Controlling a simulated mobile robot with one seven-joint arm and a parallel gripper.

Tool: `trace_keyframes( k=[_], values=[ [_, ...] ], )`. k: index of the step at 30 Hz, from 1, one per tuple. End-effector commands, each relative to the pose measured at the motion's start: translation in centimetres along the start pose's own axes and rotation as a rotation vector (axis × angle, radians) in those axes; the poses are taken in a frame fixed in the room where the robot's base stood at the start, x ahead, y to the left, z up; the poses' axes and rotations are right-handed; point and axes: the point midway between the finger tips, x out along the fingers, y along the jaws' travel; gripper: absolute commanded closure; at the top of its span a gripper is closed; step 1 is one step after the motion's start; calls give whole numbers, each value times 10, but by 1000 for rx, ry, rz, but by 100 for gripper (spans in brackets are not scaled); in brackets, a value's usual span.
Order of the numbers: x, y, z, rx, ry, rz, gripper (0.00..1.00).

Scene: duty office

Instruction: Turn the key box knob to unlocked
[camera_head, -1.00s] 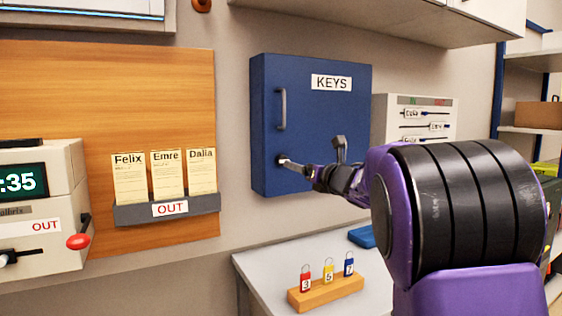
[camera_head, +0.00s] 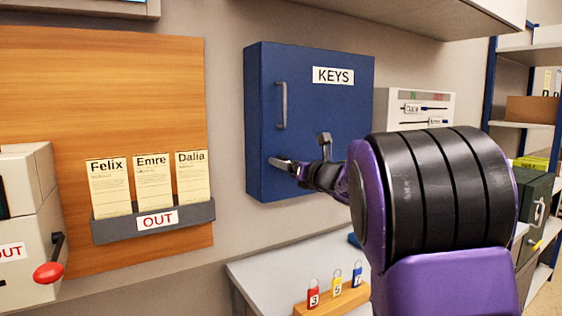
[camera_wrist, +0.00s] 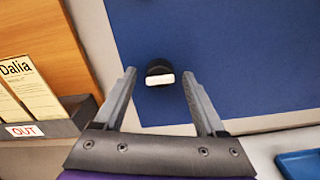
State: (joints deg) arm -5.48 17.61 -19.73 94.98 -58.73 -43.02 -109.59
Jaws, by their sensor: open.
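The blue key box (camera_head: 345,125) labelled KEYS hangs on the wall, door shut, with a vertical grey handle (camera_head: 281,105) on its left side. In the wrist view, the knob (camera_wrist: 160,80) near the box's lower left corner has a round black base and a pale bar lying about level across it. My gripper (camera_wrist: 159,75) is open, with one fingertip on each side of the knob and visible gaps to both. In the head view, my gripper (camera_head: 280,163) is at the box's lower left, and it hides the knob there.
Left of the box, a grey OUT holder (camera_head: 150,222) with several cards is on a wooden board (camera_head: 100,80). A table (camera_head: 270,270) below holds a block with numbered padlocks (camera_head: 335,290). A white slider panel (camera_head: 425,105) is right of the box.

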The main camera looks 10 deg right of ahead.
Motion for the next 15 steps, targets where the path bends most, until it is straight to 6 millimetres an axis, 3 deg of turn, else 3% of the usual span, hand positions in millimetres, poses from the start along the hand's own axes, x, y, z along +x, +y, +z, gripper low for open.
trace_keyframes(
  k=[10, 15],
  values=[
    [0, -1, 0, -1, 0, 0, 27],
    [0, -1, 0, -1, 0, 0, 58]
  ],
)
